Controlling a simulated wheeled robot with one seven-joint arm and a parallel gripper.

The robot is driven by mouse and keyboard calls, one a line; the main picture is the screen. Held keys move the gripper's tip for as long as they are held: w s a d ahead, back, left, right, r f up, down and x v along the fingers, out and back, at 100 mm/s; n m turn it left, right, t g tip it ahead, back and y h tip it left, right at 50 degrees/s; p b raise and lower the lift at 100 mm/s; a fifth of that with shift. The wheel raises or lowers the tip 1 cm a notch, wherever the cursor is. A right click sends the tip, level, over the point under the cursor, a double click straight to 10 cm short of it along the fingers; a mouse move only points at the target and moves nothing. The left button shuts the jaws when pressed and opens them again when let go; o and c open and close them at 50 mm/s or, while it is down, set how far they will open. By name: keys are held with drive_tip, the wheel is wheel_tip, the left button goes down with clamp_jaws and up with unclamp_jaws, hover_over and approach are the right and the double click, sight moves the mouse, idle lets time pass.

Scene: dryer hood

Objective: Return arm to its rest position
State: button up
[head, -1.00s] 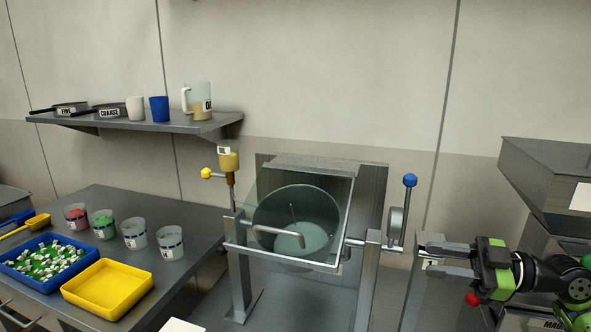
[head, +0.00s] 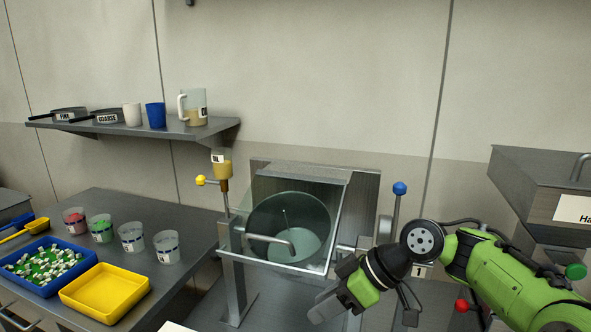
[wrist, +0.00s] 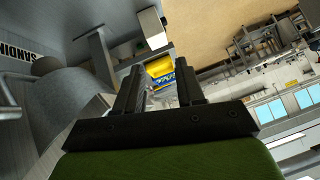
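My gripper (head: 325,308) hangs low in front of the glass-hooded drum, its fingers pointing down and left in the head view. My green arm (head: 510,280) reaches in from the lower right and bends at a dark joint. In the wrist view the two dark fingers of my gripper (wrist: 160,82) stand apart with nothing between them. The clear hood (head: 285,235) with the drum (head: 290,225) behind it is just beyond the gripper. My wrist overlaps the stand's right post in the head view.
A blue-knobbed lever (head: 400,188) rises behind my wrist. A grey cabinet (head: 535,190) stands at the right. A table with a yellow tray (head: 105,292), a blue tray (head: 45,265) and several cups is at the left. A wall shelf (head: 140,128) holds pans and cups.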

drive_tip(key=s+d+m+t+h+p, duration=0.1)
drive_tip(key=s+d+m+h, duration=0.2)
drive_tip(key=s, duration=0.4)
drive_tip(key=s+d+m+t+h+p, duration=0.1)
drive_tip(key=s+d+m+t+h, duration=0.1)
drive_tip(key=s+m, duration=0.3)
drive_tip(key=s+d+m+t+h+p, duration=0.1)
drive_tip(key=s+d+m+h, duration=0.2)
drive_tip(key=s, duration=0.7)
drive_tip(key=shift+d+r+m+t+h+p, duration=0.3)
drive_tip(key=shift+d+r+m+h+p, duration=0.1)
drive_tip(key=shift+d+m, duration=0.55)
drive_tip(key=shift+s+a, duration=0.1)
